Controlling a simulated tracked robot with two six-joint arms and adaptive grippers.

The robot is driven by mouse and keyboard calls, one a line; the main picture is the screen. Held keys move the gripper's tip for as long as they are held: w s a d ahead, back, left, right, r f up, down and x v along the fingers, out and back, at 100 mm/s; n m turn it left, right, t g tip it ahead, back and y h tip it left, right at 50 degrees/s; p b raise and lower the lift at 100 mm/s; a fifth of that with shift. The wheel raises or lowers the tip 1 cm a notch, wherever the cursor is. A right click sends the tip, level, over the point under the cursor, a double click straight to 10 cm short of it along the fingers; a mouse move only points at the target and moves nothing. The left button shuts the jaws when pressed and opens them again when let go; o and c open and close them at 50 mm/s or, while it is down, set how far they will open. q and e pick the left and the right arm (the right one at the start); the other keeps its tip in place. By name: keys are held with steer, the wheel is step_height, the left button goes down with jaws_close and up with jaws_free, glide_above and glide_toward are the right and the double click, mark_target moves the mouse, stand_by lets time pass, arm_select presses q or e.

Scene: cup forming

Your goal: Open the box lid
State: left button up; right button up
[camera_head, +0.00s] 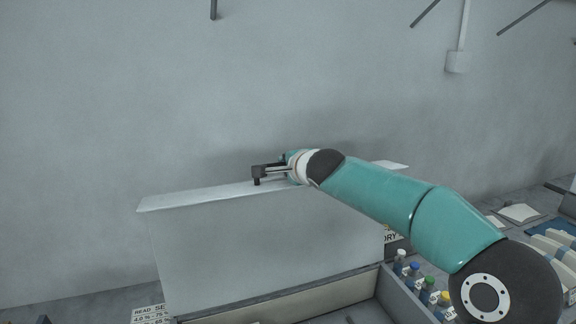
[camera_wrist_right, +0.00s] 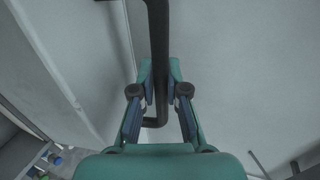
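The box lid (camera_head: 260,250) is a pale flat panel with a narrow flange along its top edge. In the head view it stands nearly upright above the grey box (camera_head: 335,290), whose inside shows in front of it. A black handle (camera_head: 262,171) sits on the lid's top edge. My right gripper (camera_wrist_right: 160,75) has its fingers on both sides of the black handle bar (camera_wrist_right: 158,40) in the right wrist view and looks shut on it. In the head view my right wrist partly hides the handle. My left gripper is not seen.
Several small bottles with coloured caps (camera_head: 415,272) stand in a row right of the box. A printed label (camera_head: 150,314) lies at the lower left. A plain grey wall (camera_head: 120,90) rises behind the lid. More items, including a blue tray (camera_head: 562,228), sit at the far right.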

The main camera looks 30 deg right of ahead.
steer(key=o, duration=0.4)
steer(key=shift+s, duration=0.1)
steer(key=v, duration=1.2)
steer(key=shift+d+f, duration=0.1)
steer(key=shift+f, duration=0.1)
